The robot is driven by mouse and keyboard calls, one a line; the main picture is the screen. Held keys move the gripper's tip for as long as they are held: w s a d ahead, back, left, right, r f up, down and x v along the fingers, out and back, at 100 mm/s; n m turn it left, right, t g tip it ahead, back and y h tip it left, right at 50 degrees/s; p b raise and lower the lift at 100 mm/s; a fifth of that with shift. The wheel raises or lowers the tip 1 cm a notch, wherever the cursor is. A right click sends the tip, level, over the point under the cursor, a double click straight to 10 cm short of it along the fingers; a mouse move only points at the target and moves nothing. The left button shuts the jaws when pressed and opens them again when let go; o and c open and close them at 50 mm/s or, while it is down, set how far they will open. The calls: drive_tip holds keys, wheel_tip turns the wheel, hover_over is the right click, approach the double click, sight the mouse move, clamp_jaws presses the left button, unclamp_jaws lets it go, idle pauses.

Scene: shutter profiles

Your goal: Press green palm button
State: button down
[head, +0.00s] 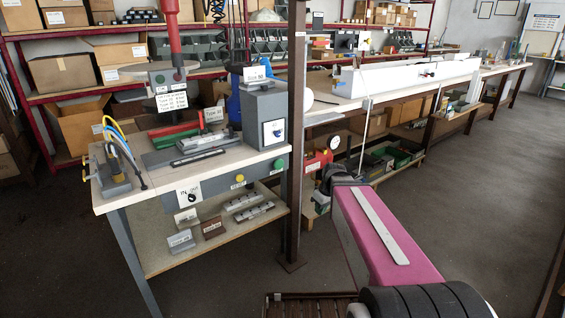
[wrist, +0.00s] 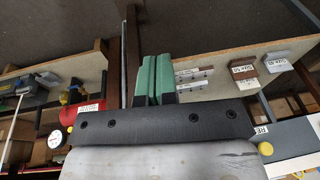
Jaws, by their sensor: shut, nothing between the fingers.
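The green palm button (head: 279,163) is a round cap on the grey front panel of the workbench, at its right end in the head view. A yellow button (head: 239,178) sits to its left on the same panel. My gripper shows in the wrist view with two green fingers (wrist: 153,68) together and nothing between them. In the head view my arm reaches in from the lower right, and its dark end is right of the bench post, apart from the green button. I cannot make out the green button in the wrist view; my gripper body may cover it.
A brown upright post (head: 295,130) stands just right of the green button. A grey box (head: 262,115) stands on the bench above it. The lower shelf (head: 160,262) carries labelled blocks and metal profiles. Floor to the right is clear.

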sight(278, 164)
drive_tip(key=w+a+r+n+y, duration=0.2)
drive_tip(key=w+a+r+n, duration=0.1)
drive_tip(key=w+r+n, duration=0.2)
drive_tip(key=w+a+r+n+t+y, duration=0.1)
drive_tip(key=w+a+r+n+y, duration=0.1)
drive_tip(key=w+r+n, duration=0.4)
wheel_tip(278, 164, up, 8)
drive_tip(key=a+n, duration=0.1)
drive_tip(key=n, duration=0.3)
drive_tip(key=shift+w+a+t+y, duration=0.15)
drive_tip(key=shift+a+t+y, duration=0.1)
drive_tip(key=shift+t+y, duration=0.05)
drive_tip(key=shift+f, duration=0.2)
drive_tip(key=w+a+f, duration=0.5)
drive_tip(key=a+f, duration=0.2)
drive_tip(key=f, duration=0.1)
drive_tip(key=shift+w+a, duration=0.3)
drive_tip(key=shift+a, duration=0.05)
